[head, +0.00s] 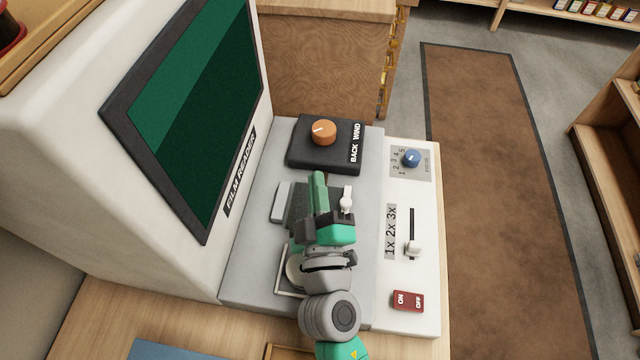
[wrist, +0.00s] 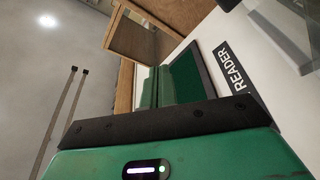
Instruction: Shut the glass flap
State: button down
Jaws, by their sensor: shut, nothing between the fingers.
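My gripper (head: 318,178) is over the grey deck of the film reader, its green fingers together and empty. In the wrist view the shut fingers (wrist: 149,88) show in front of the reader's screen. Beneath and beside the fingers is a dark flat plate (head: 298,203) with a pale strip on its left and a white knob (head: 347,201) on its right. I cannot clearly make out the glass flap or its angle; my gripper and wrist cover part of this area. A thin pale frame edge (head: 281,278) shows beside my wrist.
The reader's screen (head: 190,110) rises at the left. A black block with an orange dial (head: 323,132) stands behind my gripper. To the right are a blue dial (head: 411,158), a white slider (head: 413,249) and a red switch (head: 408,300). The aisle carpet (head: 500,170) is clear.

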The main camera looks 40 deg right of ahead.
notch_tip(320, 180, up, 5)
jog(key=p, duration=0.4)
jog(key=shift+s+a+f+b, duration=0.7)
jog(key=shift+s+a+b, duration=0.05)
jog(key=shift+s+a, duration=0.4)
jog(key=shift+s+a+f+b, duration=0.7)
jog(key=shift+s+a, duration=0.35)
jog(key=shift+a, duration=0.15)
jog(key=shift+s+a+f+b, duration=0.7)
jog(key=shift+s+a+b, duration=0.05)
jog(key=shift+s+a, duration=0.4)
jog(key=shift+w, duration=0.1)
